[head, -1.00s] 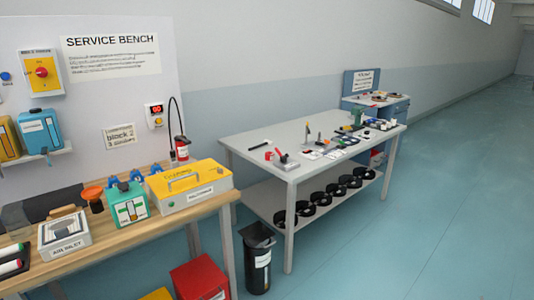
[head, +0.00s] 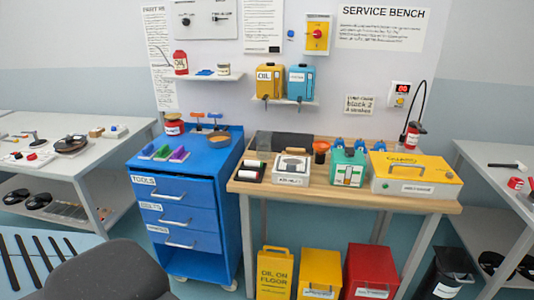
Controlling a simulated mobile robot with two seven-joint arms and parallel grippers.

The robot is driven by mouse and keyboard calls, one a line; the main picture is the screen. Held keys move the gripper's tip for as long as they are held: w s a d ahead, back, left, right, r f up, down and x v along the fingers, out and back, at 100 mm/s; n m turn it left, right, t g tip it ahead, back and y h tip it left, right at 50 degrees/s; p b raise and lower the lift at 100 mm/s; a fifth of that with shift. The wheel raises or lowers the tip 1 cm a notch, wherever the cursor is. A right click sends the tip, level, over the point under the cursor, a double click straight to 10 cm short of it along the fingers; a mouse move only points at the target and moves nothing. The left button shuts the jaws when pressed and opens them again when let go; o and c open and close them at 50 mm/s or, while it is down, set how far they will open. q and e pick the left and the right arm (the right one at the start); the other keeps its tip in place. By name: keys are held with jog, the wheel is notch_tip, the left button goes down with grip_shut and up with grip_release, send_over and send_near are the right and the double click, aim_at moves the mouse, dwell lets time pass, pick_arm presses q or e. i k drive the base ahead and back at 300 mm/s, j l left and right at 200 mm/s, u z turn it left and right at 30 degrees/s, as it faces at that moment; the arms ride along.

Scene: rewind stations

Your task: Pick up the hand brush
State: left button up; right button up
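I cannot make out a hand brush for certain in the head view. Small green and purple pieces (head: 165,153) lie on top of the blue tool cabinet (head: 183,190), too small to identify surely. Neither of my grippers is in view.
The wooden service bench (head: 385,200) right of the cabinet holds a yellow case (head: 415,170), a green box (head: 347,168) and other items. Yellow and red bins (head: 370,268) stand beneath. Grey tables (head: 115,170) flank both sides. A black bin (head: 446,270) stands at right.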

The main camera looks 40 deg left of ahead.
aim_at(296, 152)
jog(key=u, duration=1)
jog(key=i+l, duration=0.35)
jog(key=l, duration=0.3)
jog(key=i+l, duration=0.2)
jog(key=i+l+u, duration=0.2)
jog(key=l, duration=0.2)
jog(key=k+u, duration=0.1)
jog(key=u, duration=1.2)
jog(key=i+l, duration=0.15)
jog(key=u, duration=0.05)
